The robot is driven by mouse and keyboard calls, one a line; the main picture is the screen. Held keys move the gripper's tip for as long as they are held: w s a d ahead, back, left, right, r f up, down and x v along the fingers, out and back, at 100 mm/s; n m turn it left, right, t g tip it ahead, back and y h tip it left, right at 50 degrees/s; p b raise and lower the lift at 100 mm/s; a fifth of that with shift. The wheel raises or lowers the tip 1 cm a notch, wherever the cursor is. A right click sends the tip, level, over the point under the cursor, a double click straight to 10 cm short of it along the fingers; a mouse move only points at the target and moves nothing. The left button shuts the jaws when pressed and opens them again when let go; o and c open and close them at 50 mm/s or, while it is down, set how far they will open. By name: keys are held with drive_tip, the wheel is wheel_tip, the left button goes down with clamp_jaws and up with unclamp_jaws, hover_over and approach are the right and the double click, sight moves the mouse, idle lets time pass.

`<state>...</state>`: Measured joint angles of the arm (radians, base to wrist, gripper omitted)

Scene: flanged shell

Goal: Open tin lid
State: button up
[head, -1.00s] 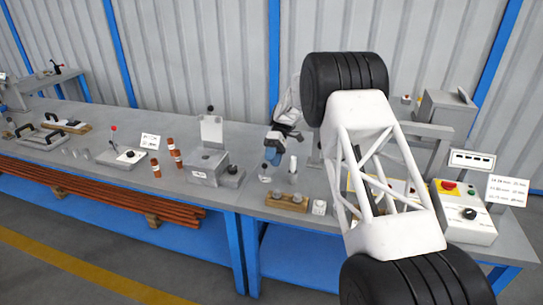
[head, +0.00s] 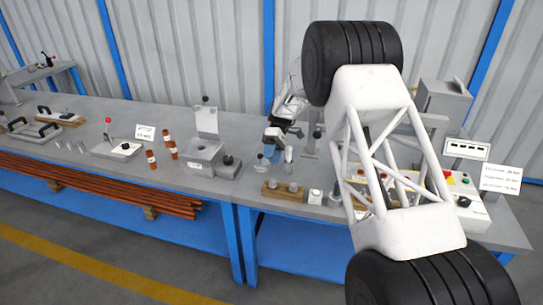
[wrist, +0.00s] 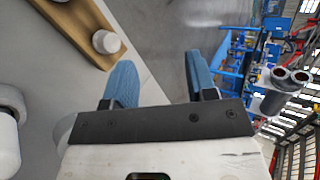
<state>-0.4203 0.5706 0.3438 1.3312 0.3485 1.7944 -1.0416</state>
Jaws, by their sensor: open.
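I cannot tell for sure which object is the tin. In the head view, a wooden block (head: 267,190) holds two grey round capped pieces (head: 293,188) on the bench. My gripper (head: 275,156) shows small behind that block, with blue fingers pointing down. In the wrist view my gripper (wrist: 157,70) is open, its two blue fingers well apart with nothing between them. The wooden block (wrist: 75,28) and one pale round cap (wrist: 105,41) lie up and left of the fingers, apart from them. White rounded pieces (wrist: 8,140) show at the left edge.
A small white block (head: 315,197) stands right of the wooden block. A grey box with a raised flap (head: 203,153) and brown labelled cylinders (head: 151,160) stand further left. A control box (head: 465,205) is at right. My arm hides part of the bench.

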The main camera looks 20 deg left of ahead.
drive_tip(key=s+d+r+m+t+y, duration=0.1)
drive_tip(key=s+d+r+m+t, duration=0.25)
drive_tip(key=s+d+r, duration=0.7)
drive_tip(key=s+d+r+m+t, duration=0.3)
drive_tip(key=s+d+r+m, duration=0.3)
drive_tip(key=d+r, duration=0.65)
drive_tip(key=s+d+m+t, duration=0.2)
drive_tip(key=s+d, duration=0.4)
drive_tip(key=s, duration=0.4)
drive_tip(key=s+d+f+m+t, duration=0.1)
drive_tip(key=s+d+m+t, duration=0.1)
drive_tip(key=s+d, duration=0.4)
drive_tip(key=s+d+m+t+h, duration=0.1)
drive_tip(key=s+d, duration=0.5)
drive_tip(key=s, duration=0.8)
drive_tip(key=shift+s+f+m+t, duration=0.15)
drive_tip(key=shift+s+m+t, duration=0.2)
drive_tip(key=shift+m+t, duration=0.55)
drive_tip(key=shift+w, duration=0.15)
